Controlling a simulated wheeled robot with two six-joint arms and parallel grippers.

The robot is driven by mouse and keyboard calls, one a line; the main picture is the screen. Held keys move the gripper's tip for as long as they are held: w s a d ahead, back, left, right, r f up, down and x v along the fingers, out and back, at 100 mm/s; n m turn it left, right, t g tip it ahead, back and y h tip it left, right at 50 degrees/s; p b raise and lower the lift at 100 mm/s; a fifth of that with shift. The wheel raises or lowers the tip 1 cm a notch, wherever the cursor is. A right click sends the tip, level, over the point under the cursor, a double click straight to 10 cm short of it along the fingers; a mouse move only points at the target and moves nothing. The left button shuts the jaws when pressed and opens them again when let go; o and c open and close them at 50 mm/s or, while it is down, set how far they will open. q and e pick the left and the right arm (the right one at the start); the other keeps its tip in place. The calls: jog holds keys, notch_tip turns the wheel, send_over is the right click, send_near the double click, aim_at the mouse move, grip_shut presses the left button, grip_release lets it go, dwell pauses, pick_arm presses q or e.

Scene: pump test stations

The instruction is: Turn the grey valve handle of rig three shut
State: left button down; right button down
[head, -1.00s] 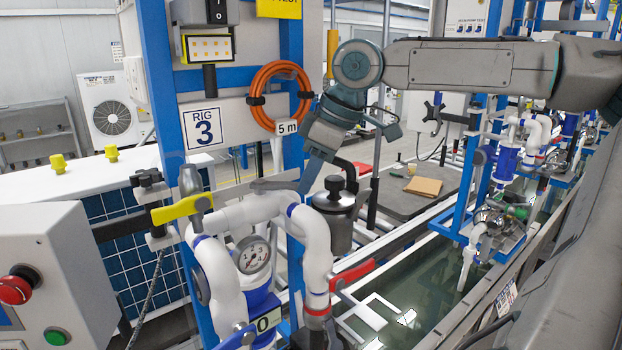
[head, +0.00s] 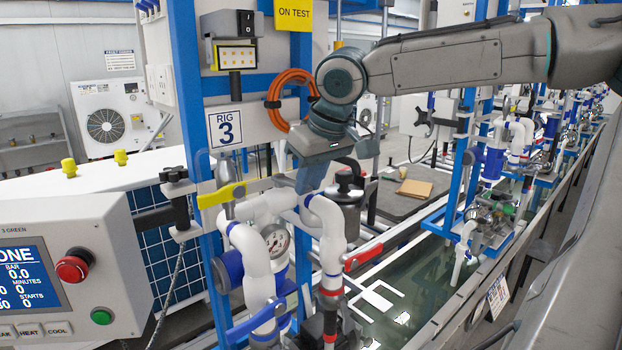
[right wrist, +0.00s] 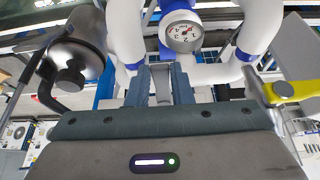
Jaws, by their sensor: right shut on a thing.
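Rig three stands at the left of the head view, marked by its RIG 3 sign (head: 225,128). White pipes (head: 325,225) loop around its round gauge (head: 276,240). My right gripper (head: 306,187) reaches down to the top of the pipework from above. In the right wrist view its two fingers (right wrist: 161,88) are shut on the grey valve handle (right wrist: 162,98), which lies between them below the gauge (right wrist: 184,36). In the head view the gripper hides most of the handle, so its exact angle is hard to tell. My left gripper is not in view.
A yellow handle (head: 221,195), a red handle (head: 363,256) and a blue handle (head: 256,320) sit on the same rig. A lidded metal pot (head: 349,208) stands close behind the gripper. A control box with a red button (head: 72,266) is at left. An orange hose coil (head: 288,98) hangs above.

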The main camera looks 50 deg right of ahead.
dwell(0.4)
jog(key=c, duration=1.3)
grip_release()
jog(key=shift+w, duration=0.1)
jog(key=shift+a, duration=0.1)
jog(key=b+v, duration=0.1)
jog(key=v, duration=0.9)
jog(key=shift+r+b, duration=0.3)
jog(key=shift+a, duration=0.1)
